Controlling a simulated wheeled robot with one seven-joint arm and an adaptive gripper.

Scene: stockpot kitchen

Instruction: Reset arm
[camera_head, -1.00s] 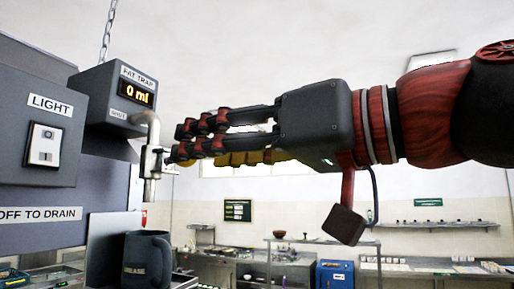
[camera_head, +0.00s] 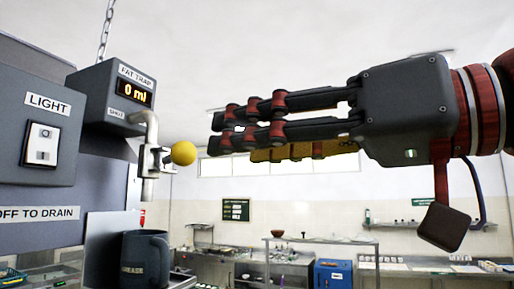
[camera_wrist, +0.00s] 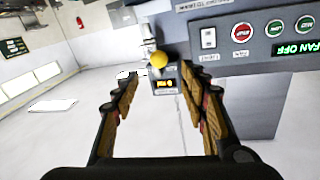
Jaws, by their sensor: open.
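My gripper (camera_head: 222,132) is in the upper middle of the head view, fingers pointing left. It is open and empty, to the right of a yellow knob (camera_head: 183,153) and apart from it. The knob sits on the tap (camera_head: 150,155) of the grey fat trap box (camera_head: 118,97), whose display reads 0 ml. In the wrist view, my gripper's two fingers (camera_wrist: 165,95) stand wide apart, with the yellow knob (camera_wrist: 158,59) seen beyond them.
A dark mug (camera_head: 146,262) marked GREASE stands below the tap. A grey panel with a light switch (camera_head: 40,144) is at left. A chain (camera_head: 107,25) hangs above. Counters, a blue box (camera_head: 333,274) and shelves are far behind. The air around my gripper looks free.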

